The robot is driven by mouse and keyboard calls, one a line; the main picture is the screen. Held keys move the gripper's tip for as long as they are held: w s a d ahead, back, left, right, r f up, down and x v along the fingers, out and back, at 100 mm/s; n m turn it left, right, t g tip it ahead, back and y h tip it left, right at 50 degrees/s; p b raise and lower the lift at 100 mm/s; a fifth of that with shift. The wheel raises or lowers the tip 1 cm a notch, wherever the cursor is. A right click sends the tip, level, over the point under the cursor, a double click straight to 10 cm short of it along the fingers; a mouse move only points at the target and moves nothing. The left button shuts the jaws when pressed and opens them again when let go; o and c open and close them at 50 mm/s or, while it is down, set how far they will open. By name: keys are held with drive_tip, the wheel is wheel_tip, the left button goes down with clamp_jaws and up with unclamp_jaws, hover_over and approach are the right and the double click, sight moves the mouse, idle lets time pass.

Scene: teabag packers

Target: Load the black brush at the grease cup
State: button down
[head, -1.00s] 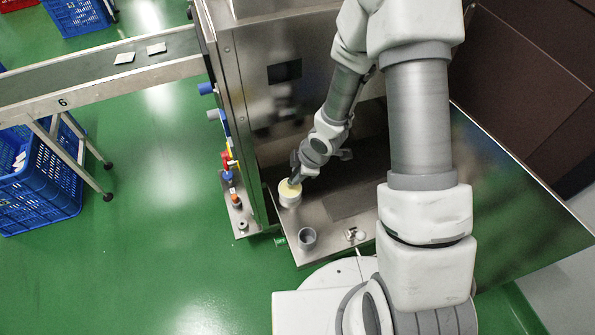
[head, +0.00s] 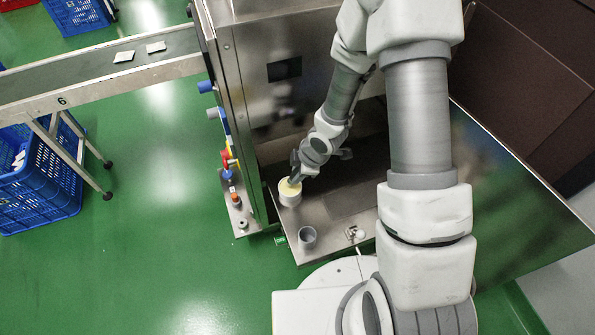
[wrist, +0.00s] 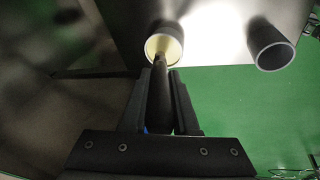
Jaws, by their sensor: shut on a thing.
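The grease cup (head: 290,196) is a white cup with pale yellow grease, standing near the left edge of the steel shelf. It also shows in the wrist view (wrist: 165,48). My gripper (head: 295,180) is right above the cup. In the wrist view my gripper (wrist: 160,85) is shut on the black brush (wrist: 160,100), a dark rod between the two fingers. The brush's far end reaches into the cup's mouth, over the yellow grease. I cannot tell how deep its tip sits, as the tip is small and partly hidden.
A grey empty-looking cup (head: 307,238) stands nearer the shelf's front edge, with a small metal fitting (head: 355,234) to its right. Coloured knobs (head: 228,160) line the machine's left side. A conveyor (head: 100,80) with white packets and a blue crate (head: 40,190) stand left. Green floor between is clear.

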drive_tip(key=shift+f+b, duration=0.5)
drive_tip(key=shift+f, duration=0.1)
idle(1.2)
wheel_tip(320, 180, up, 7)
drive_tip(key=p, duration=0.6)
drive_tip(key=shift+r, duration=0.15)
idle(0.8)
